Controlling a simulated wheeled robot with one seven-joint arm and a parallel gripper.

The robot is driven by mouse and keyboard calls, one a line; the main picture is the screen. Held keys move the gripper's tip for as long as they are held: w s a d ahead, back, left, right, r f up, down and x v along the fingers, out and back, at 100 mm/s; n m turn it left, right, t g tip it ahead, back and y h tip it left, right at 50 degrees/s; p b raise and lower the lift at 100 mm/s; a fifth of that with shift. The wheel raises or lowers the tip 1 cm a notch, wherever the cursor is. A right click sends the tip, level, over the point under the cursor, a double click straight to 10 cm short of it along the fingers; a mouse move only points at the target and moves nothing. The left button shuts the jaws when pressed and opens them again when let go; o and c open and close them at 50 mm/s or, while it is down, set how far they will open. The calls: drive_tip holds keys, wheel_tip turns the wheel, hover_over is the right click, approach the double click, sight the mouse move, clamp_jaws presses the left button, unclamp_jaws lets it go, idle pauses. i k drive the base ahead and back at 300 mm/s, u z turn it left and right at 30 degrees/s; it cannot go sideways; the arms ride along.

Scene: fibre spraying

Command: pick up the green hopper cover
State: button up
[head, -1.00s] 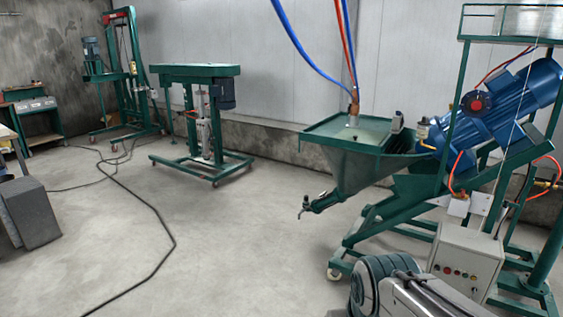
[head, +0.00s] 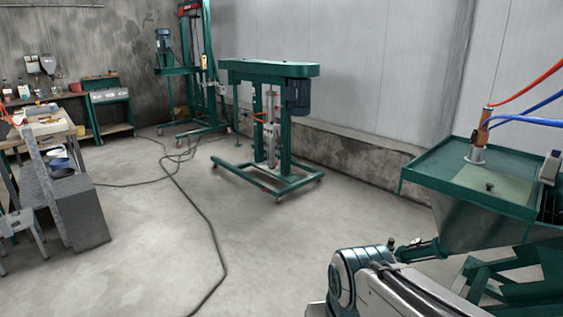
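The hopper (head: 465,222) stands at the right edge of the head view, a funnel with a wide, flat green rim. A pale green flat panel with a small dark knob, which looks like the hopper cover (head: 500,187), lies on its top. A copper-coloured fitting on a metal base stands at the panel's back left, with red and blue hoses. The panel's right part is cut off or hidden behind a small grey box. My arm shows at the bottom, in front of and left of the hopper. My gripper is not in view.
A green wheeled stand (head: 275,70) with a motor is mid-room, and a taller green stand (head: 190,70) is behind it. A grey block (head: 80,212) and cluttered benches are at left. A black cable (head: 212,240) crosses the otherwise open floor (head: 150,260).

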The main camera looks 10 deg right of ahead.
sight(511, 188)
drive_tip(key=z, duration=0.1)
drive_tip(key=i, duration=1.75)
drive_tip(key=z, duration=1.1)
drive_tip(key=i, duration=0.85)
drive_tip(key=z, duration=1.35)
drive_tip(key=i, duration=0.6)
drive_tip(key=z, duration=0.4)
